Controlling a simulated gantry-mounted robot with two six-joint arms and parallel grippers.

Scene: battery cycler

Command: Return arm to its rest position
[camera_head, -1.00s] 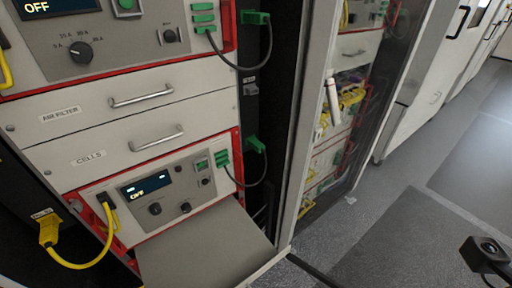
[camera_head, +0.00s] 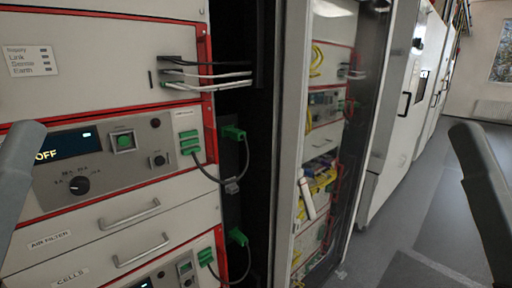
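A grey link of my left arm (camera_head: 18,172) shows at the left edge, in front of the rack. A grey link of my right arm (camera_head: 482,195) shows at the right edge, over the open floor. Neither gripper is in the picture, so I cannot see whether they hold anything. Both visible links are apart from each other, with the rack front between them.
A rack with red-edged panels fills the left, with an OFF display (camera_head: 67,144), a black knob (camera_head: 79,185), an AIR FILTER drawer (camera_head: 100,232) and green plugs (camera_head: 234,133). A glass-doored cabinet (camera_head: 318,150) stands beside it. Grey floor (camera_head: 415,230) is clear at right.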

